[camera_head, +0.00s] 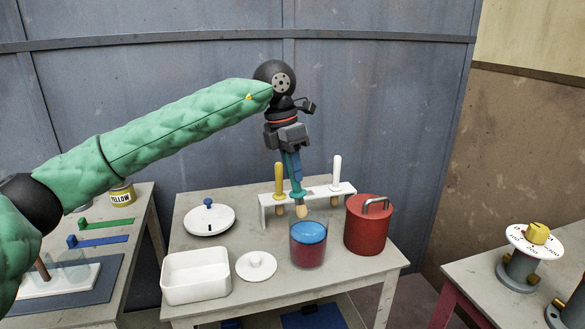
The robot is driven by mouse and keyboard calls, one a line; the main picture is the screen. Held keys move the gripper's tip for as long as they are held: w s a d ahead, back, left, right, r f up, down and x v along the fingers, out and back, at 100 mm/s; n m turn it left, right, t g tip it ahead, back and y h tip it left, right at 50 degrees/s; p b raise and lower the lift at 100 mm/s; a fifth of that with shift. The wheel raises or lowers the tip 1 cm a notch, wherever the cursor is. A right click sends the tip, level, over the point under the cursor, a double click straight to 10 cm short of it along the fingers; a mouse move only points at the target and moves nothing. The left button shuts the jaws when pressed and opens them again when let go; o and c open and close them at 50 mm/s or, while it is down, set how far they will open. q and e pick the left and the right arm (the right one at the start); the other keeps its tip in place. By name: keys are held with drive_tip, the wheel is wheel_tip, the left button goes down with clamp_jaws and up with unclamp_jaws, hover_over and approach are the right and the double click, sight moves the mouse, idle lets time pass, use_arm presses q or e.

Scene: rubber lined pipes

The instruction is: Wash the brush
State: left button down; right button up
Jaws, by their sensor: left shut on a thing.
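My left gripper (294,172) is shut on a brush (298,190) with a teal handle. The brush hangs almost upright with its tan bristles pointing down. The tip is in line with the back rim of a clear cup (309,257), whose blue surface shows above a reddish lower part. The tip looks just above or behind the cup; I cannot tell if it touches. A white rack (264,214) stands behind, holding a yellow-handled brush (279,177) and a white-handled brush (336,170). My right gripper is not in view.
A red canister (368,224) with a grey handle stands right of the cup. A white tub (196,277), a small white lid (256,266) and a larger lid with a blue knob (209,219) are on the left. Side tables flank this table (222,315).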

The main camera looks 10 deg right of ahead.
use_arm(q)
drive_tip(key=shift+r, duration=0.35)
drive_tip(key=shift+r+p, duration=0.35)
drive_tip(key=shift+r, duration=1.05)
drive_tip(key=shift+r+p, duration=0.45)
drive_tip(key=shift+r, duration=0.35)
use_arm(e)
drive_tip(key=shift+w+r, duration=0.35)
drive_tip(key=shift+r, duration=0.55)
